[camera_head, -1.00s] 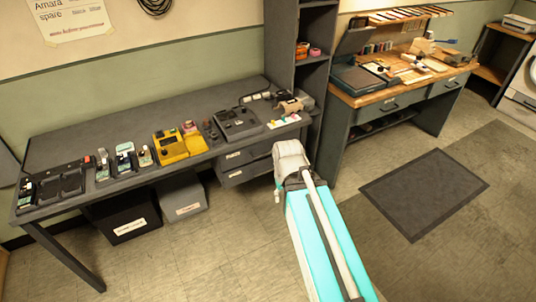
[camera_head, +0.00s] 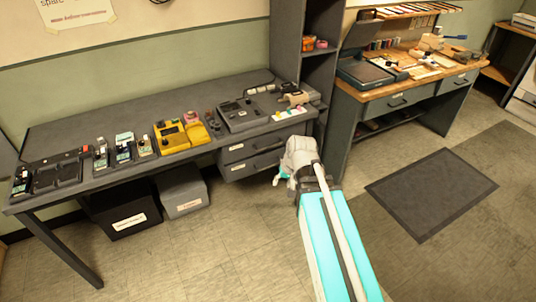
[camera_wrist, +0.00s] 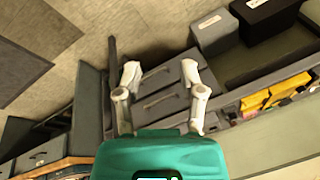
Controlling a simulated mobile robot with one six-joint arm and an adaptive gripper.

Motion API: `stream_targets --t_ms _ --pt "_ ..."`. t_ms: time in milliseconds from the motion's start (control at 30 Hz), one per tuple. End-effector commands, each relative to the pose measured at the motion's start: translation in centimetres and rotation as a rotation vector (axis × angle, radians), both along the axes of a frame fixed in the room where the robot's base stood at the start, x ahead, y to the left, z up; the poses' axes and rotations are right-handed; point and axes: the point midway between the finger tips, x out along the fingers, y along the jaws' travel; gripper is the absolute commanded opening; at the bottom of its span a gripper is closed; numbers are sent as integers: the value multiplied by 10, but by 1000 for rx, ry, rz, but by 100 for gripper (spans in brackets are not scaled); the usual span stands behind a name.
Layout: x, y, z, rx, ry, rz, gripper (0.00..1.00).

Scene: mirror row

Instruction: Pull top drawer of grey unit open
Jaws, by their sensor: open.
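The grey drawer unit (camera_head: 226,172) is under the right end of the long dark desk. In the wrist view, which is turned upside down, the top drawer (camera_wrist: 176,101) lies nearer the picture's bottom. My gripper (camera_wrist: 160,72) is open, its two pale fingers spread either side of the drawer fronts, with nothing between them. In the head view my gripper (camera_head: 280,181) is in front of the unit's right side, apart from the handles as far as I can tell.
A black bin (camera_head: 125,215) and a grey bin (camera_head: 182,192) stand under the desk, left of the unit. A tall dark shelf (camera_head: 322,90) stands just right of it. Several devices sit on the desk. The floor in front is clear, with a dark mat (camera_head: 432,192) at right.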

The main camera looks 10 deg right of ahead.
Motion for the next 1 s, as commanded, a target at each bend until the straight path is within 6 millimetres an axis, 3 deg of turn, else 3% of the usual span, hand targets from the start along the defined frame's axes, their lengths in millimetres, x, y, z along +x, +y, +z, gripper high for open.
stream_targets --t_ms 33,467,767,1000 --pt "13 2 -19 32 -25 -21 51" --pt "99 13 -71 323 -249 -233 51" --pt "155 5 -99 531 -386 -409 51" --pt "197 -12 -119 697 -483 -565 51"
